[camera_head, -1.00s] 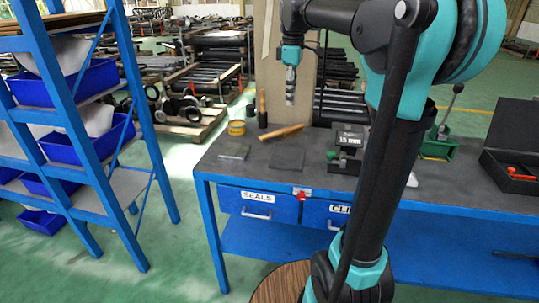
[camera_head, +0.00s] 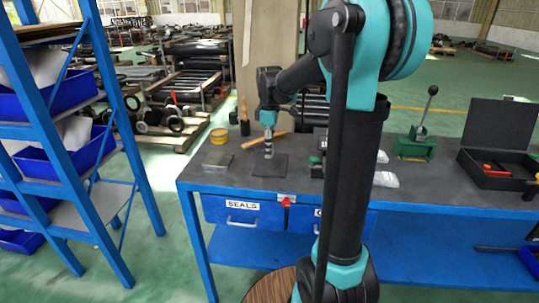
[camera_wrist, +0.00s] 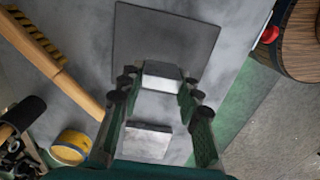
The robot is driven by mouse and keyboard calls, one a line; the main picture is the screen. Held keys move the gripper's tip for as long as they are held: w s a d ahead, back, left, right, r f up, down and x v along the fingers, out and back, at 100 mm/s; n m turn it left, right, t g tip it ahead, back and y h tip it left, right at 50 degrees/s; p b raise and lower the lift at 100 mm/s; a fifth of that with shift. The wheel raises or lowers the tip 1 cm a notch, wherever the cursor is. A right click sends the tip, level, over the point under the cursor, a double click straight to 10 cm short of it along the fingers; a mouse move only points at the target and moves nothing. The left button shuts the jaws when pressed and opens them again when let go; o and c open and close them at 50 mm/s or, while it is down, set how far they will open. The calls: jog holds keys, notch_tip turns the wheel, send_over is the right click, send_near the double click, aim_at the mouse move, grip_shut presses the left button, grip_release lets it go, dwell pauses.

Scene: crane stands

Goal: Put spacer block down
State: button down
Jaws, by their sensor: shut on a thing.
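My gripper (camera_wrist: 160,88) points down and is shut on a small grey block, which I take for the spacer block (camera_wrist: 162,71), held between its fingertips. In the head view my gripper (camera_head: 268,150) is over the dark square mat (camera_head: 270,168) on the bench. In the wrist view the block overlaps the lower edge of the mat (camera_wrist: 165,35). I cannot tell whether the block touches the mat. A flat silver plate (camera_head: 218,160) lies on the bench left of the mat; it also shows in the wrist view (camera_wrist: 147,140).
A wooden-handled tool (camera_head: 275,138) and a yellow roll (camera_head: 218,135) lie behind the mat on the bench (camera_head: 210,183). My arm partly hides things to the right. A green lever press (camera_head: 415,148) and an open black case (camera_head: 492,178) stand further right.

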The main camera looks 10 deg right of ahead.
jog(key=shift+f, duration=1.35)
jog(key=shift+f, duration=0.15)
jog(key=c, duration=1.1)
grip_release()
jog(key=shift+o, duration=0.2)
notch_tip(320, 180, up, 12)
jog(key=shift+r, duration=0.15)
